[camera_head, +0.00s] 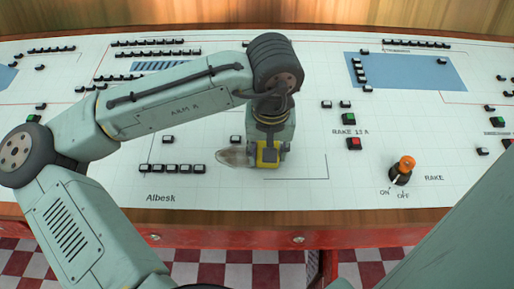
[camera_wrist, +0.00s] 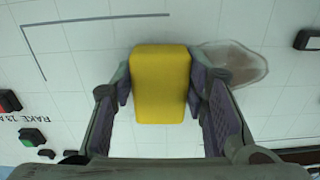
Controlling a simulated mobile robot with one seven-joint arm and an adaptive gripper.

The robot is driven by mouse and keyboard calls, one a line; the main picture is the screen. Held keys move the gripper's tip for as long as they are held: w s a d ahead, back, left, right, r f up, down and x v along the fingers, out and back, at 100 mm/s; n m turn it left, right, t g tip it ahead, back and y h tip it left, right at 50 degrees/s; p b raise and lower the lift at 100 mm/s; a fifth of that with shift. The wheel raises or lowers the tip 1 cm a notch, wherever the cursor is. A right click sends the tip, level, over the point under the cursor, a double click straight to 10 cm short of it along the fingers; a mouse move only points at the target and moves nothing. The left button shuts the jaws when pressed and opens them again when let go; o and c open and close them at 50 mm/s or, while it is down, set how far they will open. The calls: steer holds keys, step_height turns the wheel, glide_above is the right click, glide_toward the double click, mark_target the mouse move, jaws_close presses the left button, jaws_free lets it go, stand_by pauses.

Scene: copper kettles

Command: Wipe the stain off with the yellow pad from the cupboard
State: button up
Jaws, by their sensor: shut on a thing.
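My gripper (camera_head: 268,153) is shut on the yellow pad (camera_wrist: 160,82). In the head view the yellow pad (camera_head: 269,155) shows low over the white panel; I cannot tell whether it touches the surface. The stain (camera_head: 234,157) is a greyish-brown smear on the panel just left of the pad. In the wrist view the stain (camera_wrist: 236,63) lies right beside the pad, partly hidden behind a finger of my gripper (camera_wrist: 160,85). The cupboard cannot be made out.
The white control panel (camera_head: 215,190) carries several small black buttons (camera_head: 173,168) left of the stain. Right of my gripper are a green button (camera_head: 348,119), a red button (camera_head: 354,143) and an orange-topped knob (camera_head: 403,168). The panel front near the wooden edge is clear.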

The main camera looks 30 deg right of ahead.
mark_target(215, 157)
steer(key=shift+s+d+r+p, duration=0.1)
steer(key=shift+s+d+p, duration=0.05)
steer(key=shift+p, duration=0.15)
